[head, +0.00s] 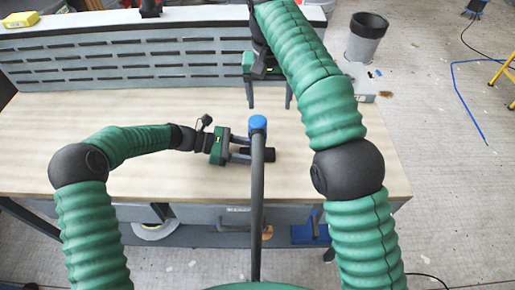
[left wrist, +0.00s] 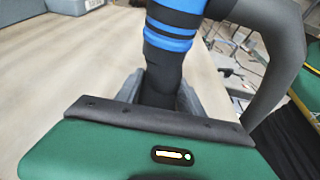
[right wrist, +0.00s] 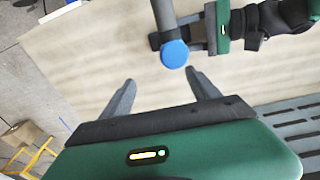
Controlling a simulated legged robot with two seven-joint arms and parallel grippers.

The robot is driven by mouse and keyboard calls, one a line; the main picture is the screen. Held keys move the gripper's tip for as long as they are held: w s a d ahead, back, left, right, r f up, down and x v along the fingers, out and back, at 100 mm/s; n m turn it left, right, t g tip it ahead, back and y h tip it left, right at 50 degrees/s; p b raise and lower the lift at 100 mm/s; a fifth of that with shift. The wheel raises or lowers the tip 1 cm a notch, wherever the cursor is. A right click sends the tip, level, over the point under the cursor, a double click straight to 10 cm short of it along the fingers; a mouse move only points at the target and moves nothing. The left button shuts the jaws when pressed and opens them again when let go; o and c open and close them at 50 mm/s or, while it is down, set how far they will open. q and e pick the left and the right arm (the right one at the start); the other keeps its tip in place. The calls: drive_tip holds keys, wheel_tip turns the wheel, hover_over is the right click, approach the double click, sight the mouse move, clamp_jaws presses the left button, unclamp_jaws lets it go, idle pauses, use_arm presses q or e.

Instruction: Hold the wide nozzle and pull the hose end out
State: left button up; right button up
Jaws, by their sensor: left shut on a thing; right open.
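The wide nozzle is a dark tube (head: 268,155) lying over the bench, and my left gripper (head: 250,154) is shut around it. In the left wrist view the black tube (left wrist: 162,62) with blue bands sits between the fingers (left wrist: 162,90). A grey hose (head: 257,200) rises from the bottom of the head view to a blue end (head: 258,122). The blue end also shows in the right wrist view (right wrist: 174,54). Whether it is joined to the nozzle is hard to tell. My right gripper (head: 269,104) is open and empty, apart from the blue end, with its fingers (right wrist: 160,76) pointing toward it.
The pale wooden bench (head: 110,110) is mostly clear. A slotted grey panel (head: 120,62) stands along its back edge.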

sight(258, 128)
use_arm(q)
drive_tip(key=shift+w+a, duration=0.1)
drive_tip(key=shift+w, duration=0.05)
use_arm(e)
drive_tip(key=a, duration=0.2)
drive_tip(key=s+a, duration=0.1)
drive_tip(key=shift+f+n+g, duration=0.3)
drive_tip(key=shift+f+g, duration=0.05)
drive_tip(key=shift+g, duration=0.05)
drive_tip(key=shift+s, duration=0.1)
drive_tip(key=shift+r, duration=0.1)
drive_tip(key=shift+f, duration=4.55)
clamp_jaws()
